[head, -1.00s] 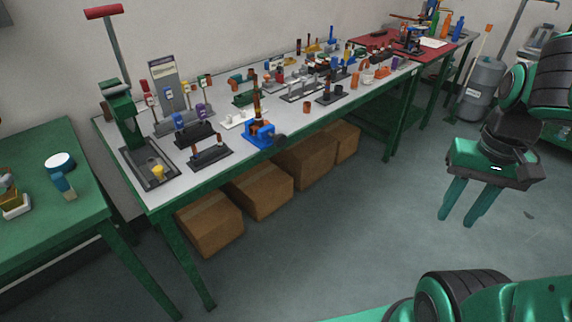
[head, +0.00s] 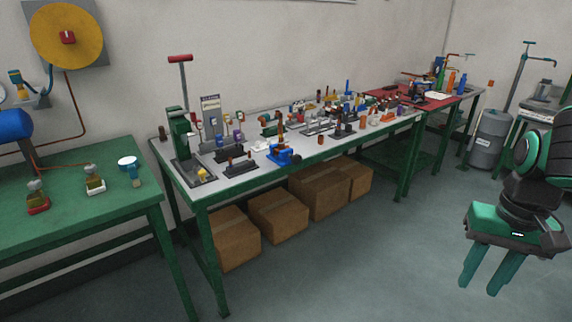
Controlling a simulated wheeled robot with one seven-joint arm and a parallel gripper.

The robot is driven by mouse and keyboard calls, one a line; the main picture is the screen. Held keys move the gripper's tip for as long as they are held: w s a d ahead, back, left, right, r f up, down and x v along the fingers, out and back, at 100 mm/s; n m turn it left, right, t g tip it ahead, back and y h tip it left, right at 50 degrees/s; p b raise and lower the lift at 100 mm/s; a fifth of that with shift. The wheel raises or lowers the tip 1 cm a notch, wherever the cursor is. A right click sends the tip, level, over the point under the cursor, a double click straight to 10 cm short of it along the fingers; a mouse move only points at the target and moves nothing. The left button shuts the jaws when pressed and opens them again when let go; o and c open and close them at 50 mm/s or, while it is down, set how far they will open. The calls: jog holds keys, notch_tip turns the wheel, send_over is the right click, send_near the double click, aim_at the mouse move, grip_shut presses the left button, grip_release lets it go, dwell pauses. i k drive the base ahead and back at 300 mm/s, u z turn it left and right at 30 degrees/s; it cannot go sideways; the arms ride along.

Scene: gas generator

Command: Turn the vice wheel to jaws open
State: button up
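A small blue vice (head: 281,155) stands near the front edge of the long grey-topped workbench. A dark round wheel (head: 295,157) is on its right side, and a brown upright piece (head: 282,130) rises from it. At this distance I cannot tell how far its jaws are apart. My gripper (head: 480,283) hangs at the right of the view, over open floor and well away from the vice. Its two green fingers point down with a gap between them and nothing held.
The long workbench (head: 212,187) carries several fixtures and parts. Cardboard boxes (head: 278,216) sit beneath it. A green table (head: 75,222) is at the left, and a red-topped table (head: 432,97) at the back right. A grey cylinder (head: 489,137) stands farther right. The floor in front is clear.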

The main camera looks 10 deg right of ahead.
aim_at(296, 159)
jog(key=u, duration=3.35)
jog(key=k, duration=0.1)
jog(key=z, duration=2.6)
jog(key=i, duration=1.05)
